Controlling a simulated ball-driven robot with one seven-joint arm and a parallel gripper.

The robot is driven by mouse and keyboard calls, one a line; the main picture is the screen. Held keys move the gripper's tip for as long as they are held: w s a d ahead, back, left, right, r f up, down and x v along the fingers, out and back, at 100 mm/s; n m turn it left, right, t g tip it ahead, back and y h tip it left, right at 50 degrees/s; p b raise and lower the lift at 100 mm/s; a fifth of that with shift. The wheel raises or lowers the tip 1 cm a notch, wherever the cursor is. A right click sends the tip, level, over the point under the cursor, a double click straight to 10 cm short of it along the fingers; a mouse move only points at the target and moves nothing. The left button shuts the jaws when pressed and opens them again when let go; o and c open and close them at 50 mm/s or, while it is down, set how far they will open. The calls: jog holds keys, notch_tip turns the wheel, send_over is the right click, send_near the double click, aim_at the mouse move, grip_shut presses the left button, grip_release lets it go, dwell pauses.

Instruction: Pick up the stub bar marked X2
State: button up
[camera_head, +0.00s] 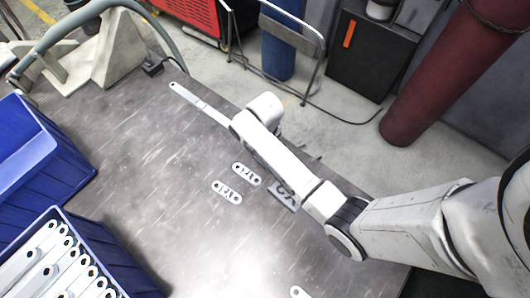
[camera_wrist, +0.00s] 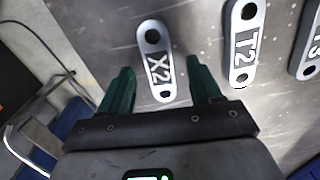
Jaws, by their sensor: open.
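The stub bar marked X2 (camera_wrist: 156,68) is a light metal bar with rounded ends and a hole at each end. It lies on the dark worktop in the wrist view, slightly tilted in the picture. My gripper (camera_wrist: 161,66) is open, with its green fingers to either side of the X2 bar in the picture. I cannot tell how far above the bar they are. Nothing is held.
The T2 bar (camera_wrist: 243,45) and another marked bar (camera_wrist: 309,45) lie right of X2.

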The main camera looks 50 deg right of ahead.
jog(key=shift+f, duration=0.5)
grip_shut()
